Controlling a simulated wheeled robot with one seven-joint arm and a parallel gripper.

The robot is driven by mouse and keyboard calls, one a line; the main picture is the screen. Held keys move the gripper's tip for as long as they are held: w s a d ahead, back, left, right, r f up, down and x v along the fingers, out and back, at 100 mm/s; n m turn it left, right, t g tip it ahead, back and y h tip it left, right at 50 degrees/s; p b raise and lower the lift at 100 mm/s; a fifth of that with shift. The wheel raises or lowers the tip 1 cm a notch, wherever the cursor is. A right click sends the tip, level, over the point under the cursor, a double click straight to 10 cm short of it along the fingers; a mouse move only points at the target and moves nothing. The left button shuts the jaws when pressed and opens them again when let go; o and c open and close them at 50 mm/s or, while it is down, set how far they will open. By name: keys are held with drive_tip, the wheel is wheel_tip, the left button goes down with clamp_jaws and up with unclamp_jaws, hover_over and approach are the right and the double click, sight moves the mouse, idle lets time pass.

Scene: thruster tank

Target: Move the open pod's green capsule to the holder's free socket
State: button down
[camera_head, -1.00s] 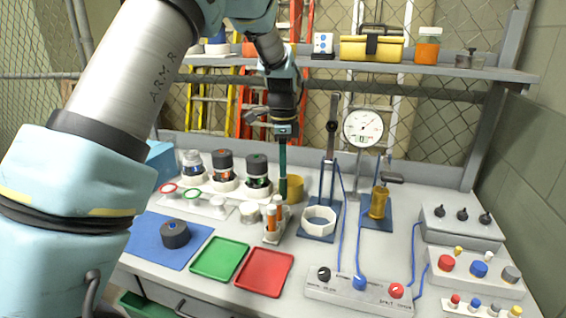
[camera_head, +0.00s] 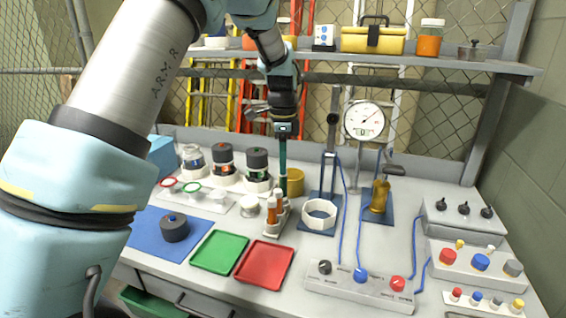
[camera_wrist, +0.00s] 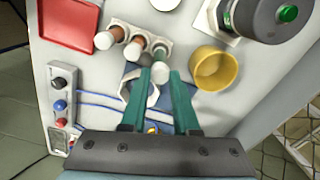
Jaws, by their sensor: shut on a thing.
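My gripper (camera_head: 283,192) has green fingers and points down at the holder, right behind its front capsules. The white holder (camera_head: 271,236) carries orange-brown capsules (camera_head: 272,213), which also show in the wrist view (camera_wrist: 132,50). I cannot tell whether the held capsule is inside a socket. The lidless pod (camera_head: 193,160) stands at the left end of the pod row; its dark lid (camera_head: 175,226) lies on the blue mat.
A yellow cup (camera_head: 295,183) is close beside my fingers. Two dark-lidded pods (camera_head: 257,165) stand left of them, and a white octagonal ring (camera_head: 320,213) right. Green (camera_head: 220,252) and red (camera_head: 264,264) trays lie in front. A shelf (camera_head: 430,65) runs behind.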

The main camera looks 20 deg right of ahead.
drive_tip(key=shift+f, duration=0.25)
drive_tip(key=shift+f+b, duration=0.45)
drive_tip(key=shift+f, duration=0.55)
drive_tip(key=shift+f+b, duration=0.55)
drive_tip(key=shift+f, duration=0.15)
idle(0.4)
drive_tip(key=c, duration=0.6)
unclamp_jaws()
wheel_tip(320, 180, up, 11)
drive_tip(key=b, duration=0.2)
drive_tip(key=shift+f+b, duration=0.15)
drive_tip(key=shift+b, duration=0.15)
